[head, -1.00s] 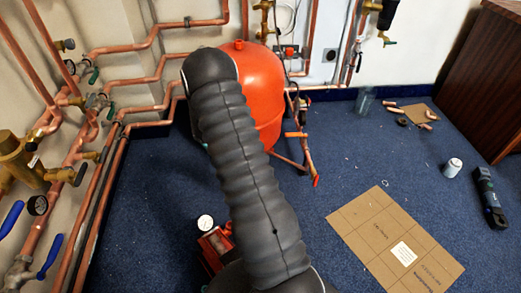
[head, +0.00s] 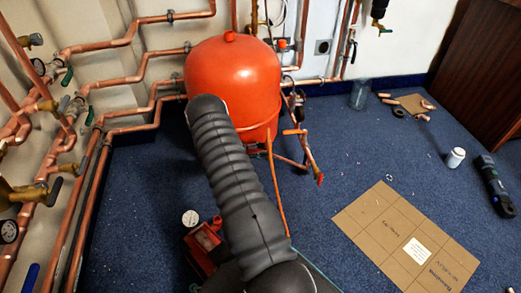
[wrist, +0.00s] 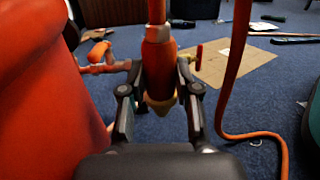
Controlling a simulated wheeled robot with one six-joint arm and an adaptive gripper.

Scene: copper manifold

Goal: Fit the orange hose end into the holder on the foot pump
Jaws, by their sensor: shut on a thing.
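The orange hose end (wrist: 158,62) stands upright between the fingers of my gripper (wrist: 159,108) in the wrist view, its pale tapered tip pointing down. My gripper is shut on it beside the red tank. The orange hose (wrist: 232,85) hangs in a loop to the right and also shows as a thin line right of my arm in the head view (head: 277,190). The red foot pump (head: 203,248) with a white round gauge (head: 190,217) is on the floor at the lower left of my arm, partly hidden by it. I cannot make out its holder. My gripper is hidden in the head view.
A big red tank (head: 232,80) stands behind my arm. Copper pipes (head: 130,80) line the left wall. A flat cardboard sheet (head: 400,235), a white can (head: 455,158) and a dark tool (head: 495,185) lie on the right. Blue carpet between is mostly clear.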

